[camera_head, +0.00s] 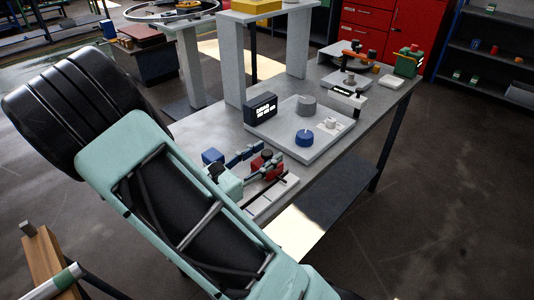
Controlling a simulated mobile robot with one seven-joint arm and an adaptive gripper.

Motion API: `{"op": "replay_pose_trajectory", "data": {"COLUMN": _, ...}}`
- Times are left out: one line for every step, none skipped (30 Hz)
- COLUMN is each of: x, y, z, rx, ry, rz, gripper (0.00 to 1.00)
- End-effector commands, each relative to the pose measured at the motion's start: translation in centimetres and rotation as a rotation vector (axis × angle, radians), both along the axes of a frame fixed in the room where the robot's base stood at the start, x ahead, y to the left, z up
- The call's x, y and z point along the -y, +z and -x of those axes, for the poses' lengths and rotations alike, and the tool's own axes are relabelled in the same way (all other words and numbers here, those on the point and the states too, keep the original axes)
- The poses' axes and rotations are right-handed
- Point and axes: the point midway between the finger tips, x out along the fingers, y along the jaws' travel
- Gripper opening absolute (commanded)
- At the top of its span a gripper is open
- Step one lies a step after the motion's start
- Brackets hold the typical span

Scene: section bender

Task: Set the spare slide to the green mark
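My gripper (268,160), with dark fingers, is low over the near end of the grey bench, beside a pale plate (284,188). A small red and black piece (257,164) shows between the fingers, above a dark rail with a red strip (267,187) on the plate. This may be the spare slide, but it is too small and partly covered to be sure. The fingers are spread apart, with the red piece near them. I cannot tell whether they touch it. No green mark can be made out on the rail. My arm hides the plate's left side.
Further along the bench (215,135) a grey plate holds a dark display box (260,108), a blue knob (304,138) and a grey cylinder (306,105). A green box (407,62) stands at the far end.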

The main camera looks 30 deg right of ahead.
Motion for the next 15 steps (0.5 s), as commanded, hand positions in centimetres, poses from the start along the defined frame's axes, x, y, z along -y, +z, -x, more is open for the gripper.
{"op": "replay_pose_trajectory", "data": {"x": 0.42, "y": -0.03, "z": -0.12, "rx": -0.001, "ry": -0.001, "rz": 0.0, "gripper": 0.4}}
{"op": "replay_pose_trajectory", "data": {"x": 0.59, "y": -0.02, "z": -0.19, "rx": -0.001, "ry": 0.0, "rz": 0.0, "gripper": 0.4}}
{"op": "replay_pose_trajectory", "data": {"x": 0.78, "y": -0.01, "z": -0.25, "rx": -0.001, "ry": 0.0, "rz": 0.0, "gripper": 0.4}}
{"op": "replay_pose_trajectory", "data": {"x": 0.88, "y": -0.01, "z": -0.28, "rx": -0.001, "ry": 0.0, "rz": 0.0, "gripper": 0.4}}
{"op": "replay_pose_trajectory", "data": {"x": 0.95, "y": -0.01, "z": -0.3, "rx": -0.001, "ry": 0.0, "rz": 0.0, "gripper": 0.4}}
{"op": "replay_pose_trajectory", "data": {"x": 1.01, "y": -0.01, "z": -0.32, "rx": -0.001, "ry": 0.0, "rz": 0.0, "gripper": 0.4}}
{"op": "replay_pose_trajectory", "data": {"x": 1.02, "y": -0.01, "z": -0.33, "rx": -0.001, "ry": 0.0, "rz": 0.0, "gripper": 0.4}}
{"op": "replay_pose_trajectory", "data": {"x": 1.03, "y": 0.0, "z": -0.33, "rx": -0.001, "ry": 0.0, "rz": 0.0, "gripper": 0.4}}
{"op": "replay_pose_trajectory", "data": {"x": 1.02, "y": 0.0, "z": -0.34, "rx": -0.001, "ry": 0.0, "rz": 0.0, "gripper": 0.4}}
{"op": "replay_pose_trajectory", "data": {"x": 1.02, "y": 0.0, "z": -0.34, "rx": -0.001, "ry": 0.0, "rz": 0.0, "gripper": 0.4}}
{"op": "replay_pose_trajectory", "data": {"x": 1.01, "y": 0.0, "z": -0.33, "rx": -0.001, "ry": 0.0, "rz": 0.0, "gripper": 0.4}}
{"op": "replay_pose_trajectory", "data": {"x": 1.01, "y": 0.0, "z": -0.33, "rx": -0.001, "ry": 0.0, "rz": 0.0, "gripper": 0.4}}
{"op": "replay_pose_trajectory", "data": {"x": 1.0, "y": 0.0, "z": -0.33, "rx": -0.001, "ry": 0.0, "rz": 0.0, "gripper": 0.38}}
{"op": "replay_pose_trajectory", "data": {"x": 0.99, "y": 0.0, "z": -0.34, "rx": -0.001, "ry": 0.0, "rz": 0.0, "gripper": 0.34}}
{"op": "replay_pose_trajectory", "data": {"x": 0.98, "y": 0.0, "z": -0.34, "rx": -0.001, "ry": 0.0, "rz": 0.0, "gripper": 0.3}}
